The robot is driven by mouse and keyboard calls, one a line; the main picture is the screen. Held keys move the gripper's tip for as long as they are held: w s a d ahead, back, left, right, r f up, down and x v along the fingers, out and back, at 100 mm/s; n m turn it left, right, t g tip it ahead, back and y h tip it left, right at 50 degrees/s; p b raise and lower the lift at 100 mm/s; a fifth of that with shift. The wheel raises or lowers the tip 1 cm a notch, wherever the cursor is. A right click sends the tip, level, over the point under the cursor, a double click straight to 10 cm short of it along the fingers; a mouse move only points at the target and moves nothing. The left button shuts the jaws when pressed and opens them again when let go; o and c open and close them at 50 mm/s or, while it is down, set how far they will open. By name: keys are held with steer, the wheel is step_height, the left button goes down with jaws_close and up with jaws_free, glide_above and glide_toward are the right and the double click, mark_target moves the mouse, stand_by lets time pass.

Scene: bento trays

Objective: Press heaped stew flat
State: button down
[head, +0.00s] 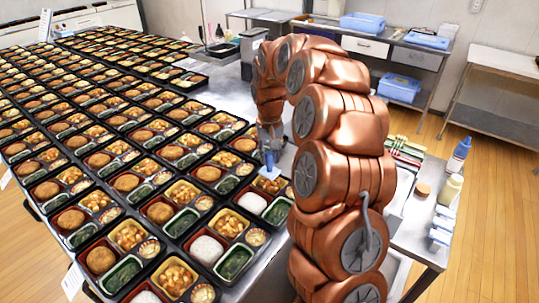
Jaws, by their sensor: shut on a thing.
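My gripper (269,147) is shut on a blue press tool (269,158) with a flat light-blue foot. The tool hangs upright, foot down, over the right edge of the tray field. Its foot overlaps a bento tray (262,221) holding rice, dark greens and a side dish; part of that tray's far side is hidden. I cannot tell whether the foot touches food. Which stew is heaped is too small to tell.
Rows of filled bento trays cover most of the steel table (238,102). My arm hides part of the right side. A side table at right holds a blue-capped bottle (458,155), a cream bottle (450,189) and small containers. Blue bins (399,87) stand on the back shelves.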

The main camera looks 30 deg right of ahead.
mark_target(270, 166)
steer(key=shift+f+b, duration=0.7)
steer(key=shift+f, duration=0.65)
stand_by(0.5)
steer(key=shift+f+b, duration=0.9)
steer(key=shift+b, duration=0.8)
stand_by(4.5)
